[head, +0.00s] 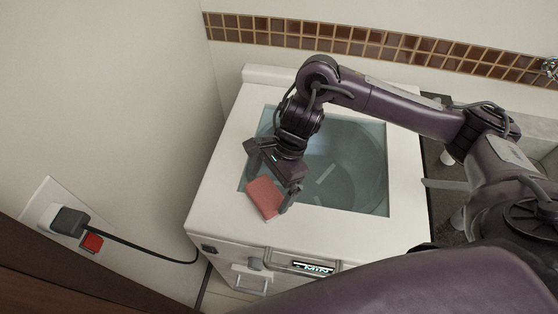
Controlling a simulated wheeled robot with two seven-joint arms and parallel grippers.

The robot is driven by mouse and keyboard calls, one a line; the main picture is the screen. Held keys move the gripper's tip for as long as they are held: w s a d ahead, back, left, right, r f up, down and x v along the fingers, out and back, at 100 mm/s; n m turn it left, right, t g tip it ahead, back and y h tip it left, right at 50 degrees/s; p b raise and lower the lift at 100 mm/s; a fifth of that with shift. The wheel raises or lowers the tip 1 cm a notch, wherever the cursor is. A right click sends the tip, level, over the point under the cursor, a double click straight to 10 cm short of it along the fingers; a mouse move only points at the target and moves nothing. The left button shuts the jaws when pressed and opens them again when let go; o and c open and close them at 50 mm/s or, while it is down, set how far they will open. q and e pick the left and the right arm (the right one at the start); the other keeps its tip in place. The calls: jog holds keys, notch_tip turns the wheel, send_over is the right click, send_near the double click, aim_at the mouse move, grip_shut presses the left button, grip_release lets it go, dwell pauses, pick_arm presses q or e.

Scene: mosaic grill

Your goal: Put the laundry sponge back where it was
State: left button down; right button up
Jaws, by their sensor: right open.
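The laundry sponge (264,197), a reddish-pink block, lies on the top of the white washing machine (222,205), near the front left corner of its glass lid (335,185). My right gripper (267,176) is open, with its fingers spread just above and around the sponge's far side. One finger is near the sponge's right edge, the other is up to the left. I cannot tell whether a finger touches the sponge. My left gripper is not in view.
A wall socket with a black plug (70,222) and a red switch (92,242) is at the left, its cable running to the machine. A tiled wall strip (380,45) is behind. A dark counter and sink are at the right. The machine's left top is clear.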

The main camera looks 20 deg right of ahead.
jog(key=v, duration=0.8)
jog(key=shift+r, duration=0.35)
jog(key=shift+d, duration=0.1)
